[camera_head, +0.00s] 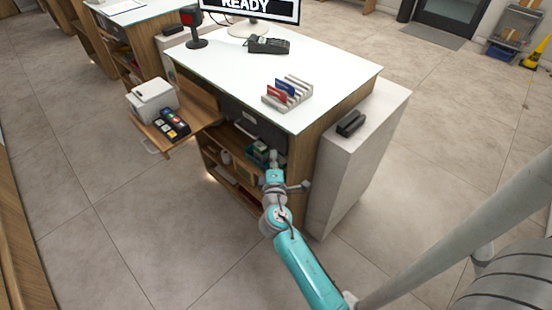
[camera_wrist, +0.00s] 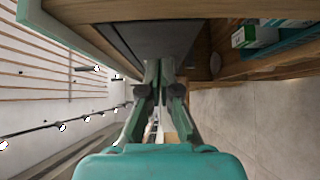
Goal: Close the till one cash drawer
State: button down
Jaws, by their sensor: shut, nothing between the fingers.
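A dark grey drawer unit, which looks like the cash drawer (camera_head: 268,131), sits under the white top of the near counter (camera_head: 330,78), partly hidden by the counter edge. In the wrist view a dark grey box (camera_wrist: 165,38) lies just beyond my fingertips under the counter. How far the drawer stands out is hard to tell. My gripper (camera_head: 274,156) is at the counter's open front, just below the dark unit. In the wrist view my gripper (camera_wrist: 160,68) has its fingers together, empty, close to the box; I cannot tell if they touch.
A wooden pull-out (camera_head: 205,105) juts out at the left, carrying a white device (camera_head: 152,99) and a black tray with coloured items (camera_head: 172,125). Shelves (camera_head: 224,172) hold small goods. A pale side block (camera_head: 352,165) stands to the right. The tiled floor in front is clear.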

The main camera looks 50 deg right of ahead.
jog(key=v, duration=1)
jog(key=shift+a, duration=0.3)
